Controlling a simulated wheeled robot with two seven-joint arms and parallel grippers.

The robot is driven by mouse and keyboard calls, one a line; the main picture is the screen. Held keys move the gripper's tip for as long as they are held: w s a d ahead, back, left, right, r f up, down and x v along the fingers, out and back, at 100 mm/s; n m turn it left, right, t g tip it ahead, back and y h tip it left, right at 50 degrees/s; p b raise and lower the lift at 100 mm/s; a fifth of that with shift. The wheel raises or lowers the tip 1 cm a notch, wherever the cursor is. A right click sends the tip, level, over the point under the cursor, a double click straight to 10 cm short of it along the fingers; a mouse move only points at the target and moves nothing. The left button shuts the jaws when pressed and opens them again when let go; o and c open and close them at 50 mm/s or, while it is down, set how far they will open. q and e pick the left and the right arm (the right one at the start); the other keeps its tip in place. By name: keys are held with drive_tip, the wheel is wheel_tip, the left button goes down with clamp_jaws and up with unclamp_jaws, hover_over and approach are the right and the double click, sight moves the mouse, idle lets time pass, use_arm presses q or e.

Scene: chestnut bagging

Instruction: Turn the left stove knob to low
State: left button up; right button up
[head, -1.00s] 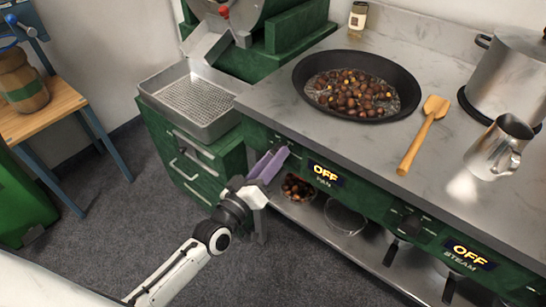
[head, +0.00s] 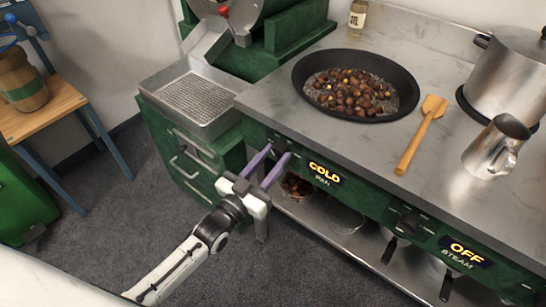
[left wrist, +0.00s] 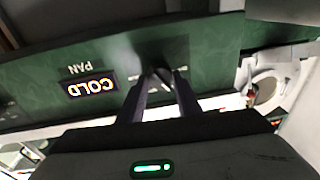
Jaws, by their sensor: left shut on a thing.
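The left stove knob (left wrist: 160,76) is a dark knob on the green front panel, beside the display (head: 325,173) marked PAN, which reads COLD. The same display shows upside down in the left wrist view (left wrist: 92,87). My left gripper (head: 277,152) is at the panel, its two purple fingers on either side of the knob. In the left wrist view the fingers (left wrist: 160,85) are shut on the knob, which partly hides between them. The right knob (head: 409,223) sits by the STEAM display (head: 467,252), which reads OFF. My right gripper is not in view.
A black pan (head: 357,88) of chestnuts, a wooden spatula (head: 422,132), a metal jug (head: 494,150) and a pot (head: 507,75) stand on the grey counter (head: 285,108). Bowls sit on the shelf below the panel. A metal tray (head: 165,103) is left of the counter.

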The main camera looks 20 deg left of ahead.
use_arm(q)
drive_tip(key=shift+m, duration=0.3)
drive_tip(key=o, duration=1)
drive_tip(key=shift+o, duration=0.2)
drive_tip(key=v, duration=1)
drive_tip(key=shift+s, duration=0.15)
drive_tip(key=shift+a+f, duration=0.1)
drive_tip(key=s+d+f+n+g+y, duration=0.1)
drive_tip(key=s+d+f+g+y, duration=0.1)
drive_tip(key=s+f+g, duration=0.7)
drive_tip(key=s+d+f, duration=0.1)
drive_tip(key=s+f, duration=0.4)
drive_tip(key=s, duration=0.1)
drive_tip(key=shift+s+f+n+g+y, duration=0.3)
drive_tip(key=shift+s+n+g, duration=0.05)
drive_tip(key=shift+n+g, duration=0.05)
